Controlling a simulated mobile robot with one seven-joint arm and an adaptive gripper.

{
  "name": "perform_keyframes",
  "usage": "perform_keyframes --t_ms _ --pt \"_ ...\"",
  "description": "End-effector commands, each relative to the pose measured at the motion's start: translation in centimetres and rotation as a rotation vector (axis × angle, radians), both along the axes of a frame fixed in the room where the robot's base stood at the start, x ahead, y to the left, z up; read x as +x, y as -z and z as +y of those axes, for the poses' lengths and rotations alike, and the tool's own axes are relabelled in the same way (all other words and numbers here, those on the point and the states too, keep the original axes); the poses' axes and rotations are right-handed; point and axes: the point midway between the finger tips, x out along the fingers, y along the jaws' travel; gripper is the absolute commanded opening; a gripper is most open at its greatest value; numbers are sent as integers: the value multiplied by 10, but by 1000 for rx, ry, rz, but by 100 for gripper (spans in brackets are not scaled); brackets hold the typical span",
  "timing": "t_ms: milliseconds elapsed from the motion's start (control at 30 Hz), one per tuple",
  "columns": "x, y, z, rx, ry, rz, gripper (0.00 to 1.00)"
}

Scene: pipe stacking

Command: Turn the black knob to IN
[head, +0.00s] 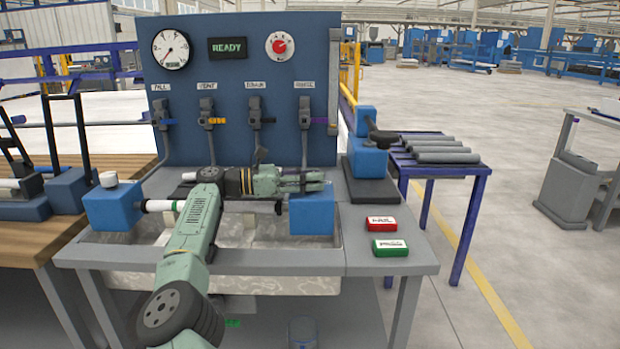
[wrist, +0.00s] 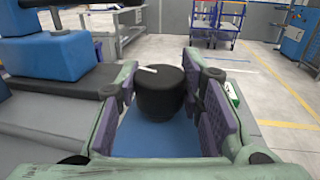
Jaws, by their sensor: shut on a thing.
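The black knob (wrist: 161,92) stands on a blue block (wrist: 150,140) in the wrist view, between my two purple-padded fingers. A white pointer line on its top runs toward the left of the picture. No IN marking is readable. My gripper (head: 318,180) is shut on the knob, reaching in from the left over the blue block (head: 312,213) at the right end of the basin. In the head view my fingers hide the knob.
A left blue block (head: 110,208) has a white cap. A panel (head: 235,75) with gauge and valves stands behind. Another blue block with a black lever (head: 384,137) is at right.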

Motion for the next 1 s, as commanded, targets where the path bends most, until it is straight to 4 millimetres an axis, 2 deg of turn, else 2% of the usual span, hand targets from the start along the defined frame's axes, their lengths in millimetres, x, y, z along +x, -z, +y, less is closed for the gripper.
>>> perform_keyframes --t_ms 367,400,700,1000 --pt "1 -3 -1 -2 1 -4 7" --pt "1 -3 -1 -2 1 -4 36" --pt "0 -1 -1 -1 1 -2 55" --pt "0 -1 1 -1 1 -2 55"
